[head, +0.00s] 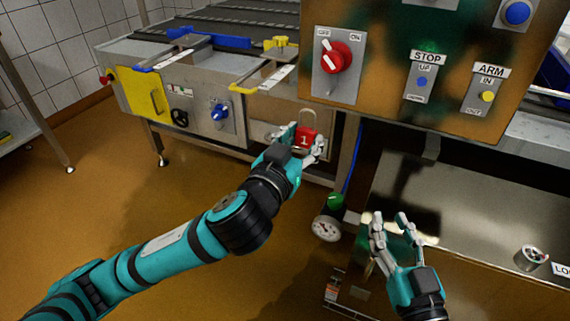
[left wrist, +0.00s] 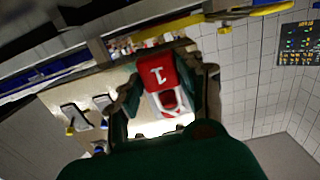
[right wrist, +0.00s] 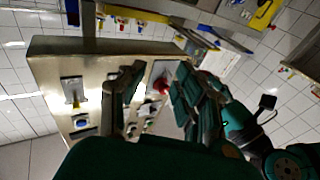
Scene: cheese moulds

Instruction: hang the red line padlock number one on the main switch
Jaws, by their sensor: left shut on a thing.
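The red padlock marked 1 (head: 306,139) is held between the fingers of my left gripper (head: 299,147). It also shows in the left wrist view (left wrist: 160,75), with the gripper's fingers on both sides. The main switch (head: 335,57) is a red rotary knob on a grey plate with OFF and ON labels, on the panel above and right of the padlock. The padlock is apart from it. The knob also shows in the right wrist view (right wrist: 161,84). My right gripper (head: 391,222) is open and empty, low at the right, below the panel.
The control panel (head: 385,105) also carries STOP and ARM plates with buttons. A conveyor machine (head: 200,75) with a blue knob and yellow handles stands at the left.

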